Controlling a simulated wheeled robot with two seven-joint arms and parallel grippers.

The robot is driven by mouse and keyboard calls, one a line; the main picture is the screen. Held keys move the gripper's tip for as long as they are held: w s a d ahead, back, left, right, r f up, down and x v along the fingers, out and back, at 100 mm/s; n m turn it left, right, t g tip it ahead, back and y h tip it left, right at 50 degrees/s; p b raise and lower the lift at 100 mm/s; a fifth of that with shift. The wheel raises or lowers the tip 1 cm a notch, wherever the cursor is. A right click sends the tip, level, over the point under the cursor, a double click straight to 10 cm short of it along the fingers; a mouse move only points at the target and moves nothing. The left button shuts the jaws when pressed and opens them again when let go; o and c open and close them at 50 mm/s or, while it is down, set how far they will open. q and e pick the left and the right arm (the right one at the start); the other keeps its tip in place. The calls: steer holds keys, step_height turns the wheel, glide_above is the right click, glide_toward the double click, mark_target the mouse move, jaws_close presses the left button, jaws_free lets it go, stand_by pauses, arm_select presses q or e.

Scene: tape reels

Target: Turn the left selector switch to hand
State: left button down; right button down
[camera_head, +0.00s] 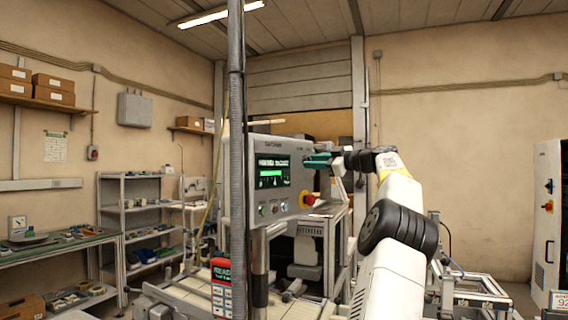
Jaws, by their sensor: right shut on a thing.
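The grey control panel (258,151) stands left of centre with a dark screen (271,171) showing green graphics. My right gripper (316,160), with teal fingers, reaches in from the right to the upper right part of the panel face. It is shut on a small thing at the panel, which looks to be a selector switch. The fingers hide the switch, so its handle position and its label cannot be read. My left gripper is not in view.
A red emergency stop button (309,199) sits on the panel below my right gripper. Several small buttons (274,209) line the panel's lower edge. A grey vertical pole (237,120) stands before the panel's left edge. A red handheld unit (221,285) is below.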

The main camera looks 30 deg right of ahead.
stand_by(0.3)
steer(key=c, duration=1.1)
jaws_free()
steer(key=shift+c, duration=0.2)
steer(key=shift+d, duration=0.1)
steer(key=v, duration=0.7)
steer(key=shift+s, duration=0.35)
steer(key=shift+s+d, duration=0.1)
